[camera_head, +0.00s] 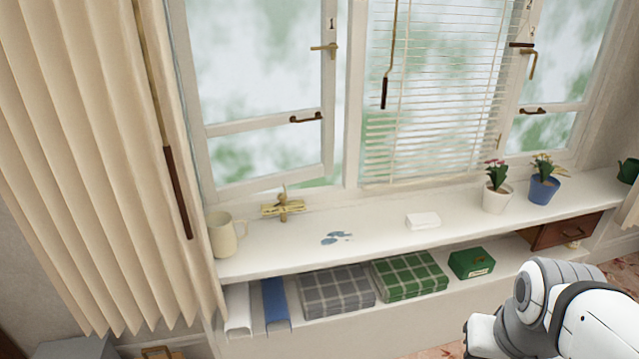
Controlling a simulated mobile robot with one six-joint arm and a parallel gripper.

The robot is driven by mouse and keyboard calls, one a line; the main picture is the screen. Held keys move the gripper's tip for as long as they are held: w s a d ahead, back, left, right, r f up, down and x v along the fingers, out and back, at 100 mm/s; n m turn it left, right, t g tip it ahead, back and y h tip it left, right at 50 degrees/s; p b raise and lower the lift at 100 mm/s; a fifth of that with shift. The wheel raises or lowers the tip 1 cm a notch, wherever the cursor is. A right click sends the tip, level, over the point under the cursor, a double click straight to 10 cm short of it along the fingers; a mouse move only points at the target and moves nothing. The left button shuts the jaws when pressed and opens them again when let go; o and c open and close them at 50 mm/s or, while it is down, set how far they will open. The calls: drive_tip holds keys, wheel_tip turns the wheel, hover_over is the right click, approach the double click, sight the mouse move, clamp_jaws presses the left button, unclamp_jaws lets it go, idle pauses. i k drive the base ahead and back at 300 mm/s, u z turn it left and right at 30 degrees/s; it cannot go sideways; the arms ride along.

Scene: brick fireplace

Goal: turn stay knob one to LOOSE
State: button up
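A brass fitting (283,207) sits on the window sill below the left casement (262,123). It has a raised upright part and a pale plate along its front; it looks like the stay with its knob. Any lettering on it is too small to read, so its setting cannot be told. The left casement stands ajar, marked 1, with a brass handle (325,48) pointing left and a dark pull (305,118). My arm shows at the lower right, well away from the fitting. My gripper's fingers are not in view.
A pleated curtain (85,150) hangs at left.

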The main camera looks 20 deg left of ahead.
sight(282, 197)
drive_tip(key=k, duration=0.95)
drive_tip(key=u, duration=0.8)
drive_tip(key=i, duration=2.25)
drive_tip(key=z, duration=0.9)
